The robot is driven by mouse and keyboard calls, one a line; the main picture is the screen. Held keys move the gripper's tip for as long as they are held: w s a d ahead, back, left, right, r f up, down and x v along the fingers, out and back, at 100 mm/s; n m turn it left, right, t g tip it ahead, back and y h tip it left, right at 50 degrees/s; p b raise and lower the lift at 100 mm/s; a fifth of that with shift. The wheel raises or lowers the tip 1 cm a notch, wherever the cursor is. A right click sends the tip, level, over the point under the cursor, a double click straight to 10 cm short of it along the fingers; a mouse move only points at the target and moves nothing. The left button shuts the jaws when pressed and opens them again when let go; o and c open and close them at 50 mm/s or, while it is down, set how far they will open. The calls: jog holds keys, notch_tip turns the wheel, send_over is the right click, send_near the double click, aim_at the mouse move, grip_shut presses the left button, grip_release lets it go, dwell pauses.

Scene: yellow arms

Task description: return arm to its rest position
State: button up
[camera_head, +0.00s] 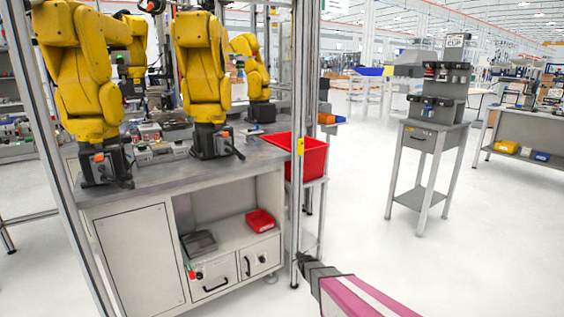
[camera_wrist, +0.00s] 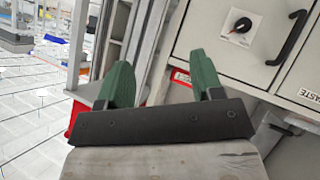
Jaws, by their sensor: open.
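My gripper (camera_wrist: 163,85) shows in the wrist view with two green fingers spread apart and nothing between them. In the head view my pink and white arm reaches in from the bottom right, and the dark gripper (camera_head: 303,262) is at its end, near the metal frame post. In the wrist view the gripper faces a grey cabinet front with a black handle (camera_wrist: 288,38) and a rotary knob (camera_wrist: 242,25). I cannot tell whether the gripper touches the post or the cabinet.
A workbench (camera_head: 222,175) with several yellow robot arms (camera_head: 203,75) stands at left behind frame posts (camera_head: 298,130). A red bin (camera_head: 310,158) stands beside it. A grey stand (camera_head: 430,135) is right of centre. The floor (camera_head: 480,240) at right is clear.

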jog(key=s+d+r+m+g, duration=0.2)
jog(key=s+r, duration=0.4)
jog(key=s, duration=0.3)
jog(key=s+d+r+m+g, duration=0.3)
jog(key=s+d+r+g, duration=0.1)
jog(key=s, duration=0.6)
jog(key=s+d+r+m+g+h, duration=0.1)
jog(key=s+d+r+m+g, duration=0.1)
jog(key=s+r+g, duration=0.3)
jog(key=s+d+r, duration=0.1)
jog(key=s+r, duration=0.2)
jog(key=s, duration=0.2)
jog(key=shift+s+d+r+m, duration=0.25)
jog(key=shift+d+m, duration=0.05)
